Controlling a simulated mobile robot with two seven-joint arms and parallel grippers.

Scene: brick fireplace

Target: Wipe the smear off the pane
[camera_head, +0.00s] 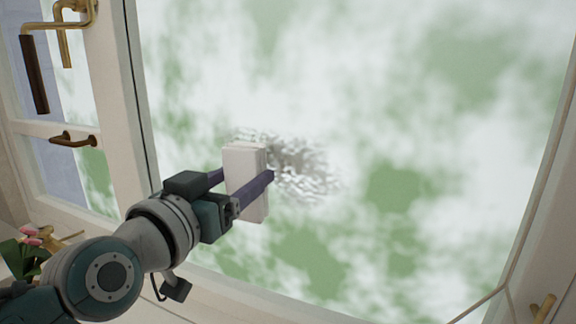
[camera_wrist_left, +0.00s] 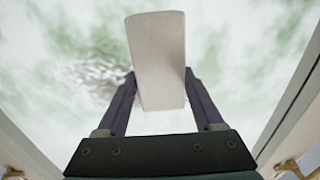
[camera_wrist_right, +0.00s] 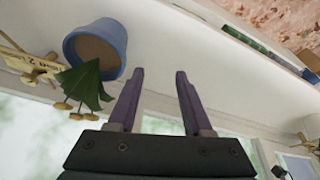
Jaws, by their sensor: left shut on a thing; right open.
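The pane (camera_head: 430,110) is a large window with blurred green and white behind it. A grey speckled smear (camera_head: 300,165) lies near its middle, and it also shows in the left wrist view (camera_wrist_left: 95,75). My left gripper (camera_head: 248,178) is shut on a white block-shaped wiper (camera_head: 245,165), held upright in front of the smear's left part. The wiper hides some of the smear. It also shows between the fingers in the left wrist view (camera_wrist_left: 157,65). I cannot tell whether it touches the pane. My right gripper (camera_wrist_right: 158,85) is open and empty.
A brass handle with a dark grip (camera_head: 35,75) and a smaller handle (camera_head: 73,139) are on the frame at left. A pink flower (camera_head: 38,234) is at lower left. A blue pot (camera_wrist_right: 97,47) and a green object (camera_wrist_right: 84,87) are near my right gripper.

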